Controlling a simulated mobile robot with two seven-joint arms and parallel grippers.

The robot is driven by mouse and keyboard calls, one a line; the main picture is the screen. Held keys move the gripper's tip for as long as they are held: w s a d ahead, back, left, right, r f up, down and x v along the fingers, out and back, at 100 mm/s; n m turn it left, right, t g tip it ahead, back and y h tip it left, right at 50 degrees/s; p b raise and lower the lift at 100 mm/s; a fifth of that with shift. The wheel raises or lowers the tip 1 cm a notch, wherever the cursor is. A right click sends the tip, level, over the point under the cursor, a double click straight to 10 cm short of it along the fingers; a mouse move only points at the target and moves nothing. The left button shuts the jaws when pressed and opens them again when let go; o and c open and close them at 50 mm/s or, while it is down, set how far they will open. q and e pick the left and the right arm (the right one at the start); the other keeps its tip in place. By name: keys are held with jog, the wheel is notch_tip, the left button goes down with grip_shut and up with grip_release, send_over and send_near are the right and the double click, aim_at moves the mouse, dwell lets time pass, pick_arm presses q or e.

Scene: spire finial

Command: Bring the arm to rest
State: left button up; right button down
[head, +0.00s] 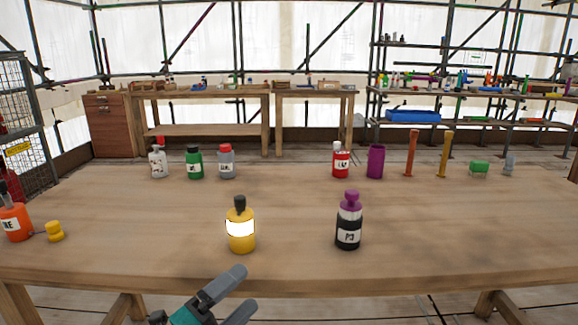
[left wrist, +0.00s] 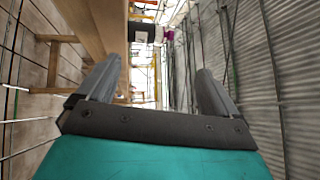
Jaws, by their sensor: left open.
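My left gripper (head: 240,290) is low in the head view, in front of the table's near edge. Its two grey fingers are apart with nothing between them. The left wrist view also shows the open left gripper (left wrist: 158,85), with the table edge beyond it. The wooden table (head: 290,210) holds a yellow bottle (head: 240,238) with a dark cap and a black bottle (head: 348,230) with a purple top; both stand upright, apart from the gripper. My right gripper is in neither view.
An orange bottle (head: 14,222) and a small yellow object (head: 55,231) are at the left. Several bottles line the back, including a green one (head: 194,164) and a red one (head: 341,162). A purple cup (head: 375,162) stands beside them. The table's middle is clear.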

pick_arm(q)
jog(key=s+a+f+n+g+y, duration=0.25)
jog(key=s+f+n+y, duration=0.25)
jog(key=s+f+n, duration=0.55)
jog(key=s+a+f+n+g+y, duration=0.2)
jog(key=s+a+f+n+y, duration=0.45)
jog(key=n, duration=0.75)
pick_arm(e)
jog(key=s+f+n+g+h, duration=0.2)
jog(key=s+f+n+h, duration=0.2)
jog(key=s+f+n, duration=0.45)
pick_arm(q)
notch_tip(320, 180, up, 7)
jog(key=p, duration=1.2)
jog(key=shift+f+p, duration=0.15)
jog(key=shift+p, duration=0.2)
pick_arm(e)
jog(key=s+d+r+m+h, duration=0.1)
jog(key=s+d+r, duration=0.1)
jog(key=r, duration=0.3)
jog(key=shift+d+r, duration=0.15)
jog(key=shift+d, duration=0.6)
